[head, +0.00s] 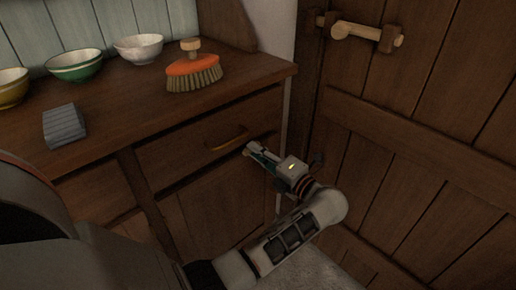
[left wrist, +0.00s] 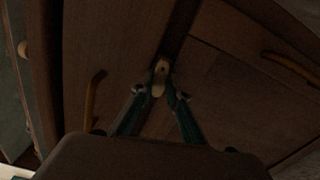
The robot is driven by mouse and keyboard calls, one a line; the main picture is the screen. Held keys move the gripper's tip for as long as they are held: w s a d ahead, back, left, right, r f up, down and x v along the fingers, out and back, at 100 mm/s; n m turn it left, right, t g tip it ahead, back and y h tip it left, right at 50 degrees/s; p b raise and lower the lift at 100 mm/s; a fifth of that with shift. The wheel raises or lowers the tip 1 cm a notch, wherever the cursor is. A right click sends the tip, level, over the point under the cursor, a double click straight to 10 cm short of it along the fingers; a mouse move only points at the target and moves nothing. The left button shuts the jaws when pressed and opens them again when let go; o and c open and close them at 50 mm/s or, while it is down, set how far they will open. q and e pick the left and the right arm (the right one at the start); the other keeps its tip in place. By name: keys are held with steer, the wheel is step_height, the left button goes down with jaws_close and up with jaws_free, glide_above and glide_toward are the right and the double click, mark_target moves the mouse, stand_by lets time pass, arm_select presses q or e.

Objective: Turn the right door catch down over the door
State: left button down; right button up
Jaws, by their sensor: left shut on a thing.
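The right door catch is a small pale wooden piece (left wrist: 161,68) on the cabinet front, seen in the left wrist view between my fingertips. In the head view it is mostly hidden by the gripper. My left gripper (head: 254,151) is at the cabinet front, just below and right of the drawer's handle. In the left wrist view its two fingers (left wrist: 159,91) are closed on the catch from both sides. How far the catch is turned is hard to tell in this dark view. The cabinet door (head: 212,207) is below the drawer and looks closed. My right gripper is not in view.
The drawer (head: 185,150) has a curved handle (head: 227,138) close to my gripper. The counter above holds a brush (head: 193,72), several bowls, including a green one (head: 75,65), and a grey block (head: 64,125). A large plank door (head: 420,130) with a wooden latch (head: 357,31) stands at right.

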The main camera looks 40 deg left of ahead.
arm_select(q)
steer(key=shift+w+d+f+n+b, duration=0.1)
steer(key=shift+w+f+n+b, duration=0.5)
steer(key=shift+n, duration=2)
steer(key=shift+w+a+r+n+b, duration=0.1)
steer(key=shift+n+b, duration=0.95)
steer(key=shift+n, duration=1.55)
steer(key=shift+w+d+f+n+b, duration=0.1)
steer(key=shift+w+f+n+b, duration=0.5)
steer(key=shift+n, duration=2)
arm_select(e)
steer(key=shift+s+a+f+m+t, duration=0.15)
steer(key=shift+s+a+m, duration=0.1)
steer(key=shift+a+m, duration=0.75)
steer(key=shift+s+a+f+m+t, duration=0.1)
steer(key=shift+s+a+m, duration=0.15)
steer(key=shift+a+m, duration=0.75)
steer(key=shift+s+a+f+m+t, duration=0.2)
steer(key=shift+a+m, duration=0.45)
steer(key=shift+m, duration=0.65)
arm_select(q)
steer(key=shift+s+r, duration=0.3)
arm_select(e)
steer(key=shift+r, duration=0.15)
arm_select(q)
steer(key=c, duration=2)
jaws_free()
steer(key=shift+o, duration=0.2)
